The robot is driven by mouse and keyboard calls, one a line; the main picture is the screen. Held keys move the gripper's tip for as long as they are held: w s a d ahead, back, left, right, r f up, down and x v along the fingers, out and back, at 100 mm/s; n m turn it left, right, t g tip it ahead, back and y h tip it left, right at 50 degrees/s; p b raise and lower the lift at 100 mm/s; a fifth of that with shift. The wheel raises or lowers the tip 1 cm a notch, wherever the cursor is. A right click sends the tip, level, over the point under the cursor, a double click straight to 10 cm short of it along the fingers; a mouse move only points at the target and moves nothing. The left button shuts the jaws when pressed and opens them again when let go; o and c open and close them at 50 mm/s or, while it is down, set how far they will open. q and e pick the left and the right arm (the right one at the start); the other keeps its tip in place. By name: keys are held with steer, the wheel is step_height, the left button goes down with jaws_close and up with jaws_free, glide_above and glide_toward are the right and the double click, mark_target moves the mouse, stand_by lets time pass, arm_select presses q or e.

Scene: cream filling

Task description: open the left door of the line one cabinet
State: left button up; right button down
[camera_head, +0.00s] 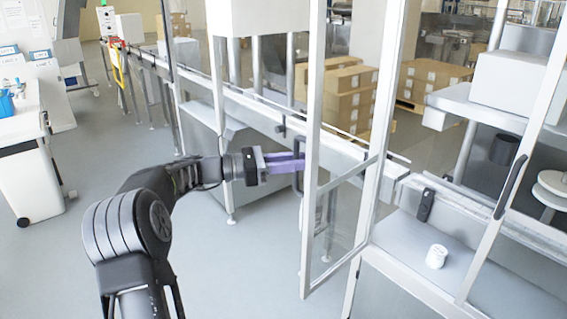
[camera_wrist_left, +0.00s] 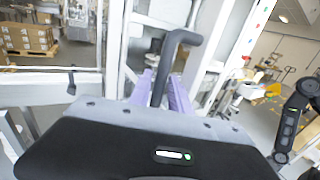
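The left door (camera_head: 311,120) is a glazed panel in a pale metal frame. It stands swung out at an angle from the line one cabinet (camera_head: 400,270). Its dark handle (camera_head: 300,178) is on the free edge and also shows in the left wrist view (camera_wrist_left: 184,38). My left gripper (camera_head: 287,162) has purple fingers reaching to this handle. In the left wrist view the fingers (camera_wrist_left: 162,88) lie on both sides of the handle bar and look closed on it; the exact contact is partly hidden. My right gripper is not in view.
A second door with a dark handle (camera_head: 511,187) stands at the right. A small white container (camera_head: 436,256) sits on the cabinet's inner surface. A conveyor (camera_head: 250,110) runs behind the left gripper. The floor (camera_head: 220,270) left of the door is clear.

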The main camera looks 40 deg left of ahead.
arm_select(q)
steer(key=v, duration=0.7)
steer(key=shift+s+b, duration=0.2)
steer(key=shift+b, duration=0.2)
steer(key=shift+a, duration=0.15)
stand_by(0.3)
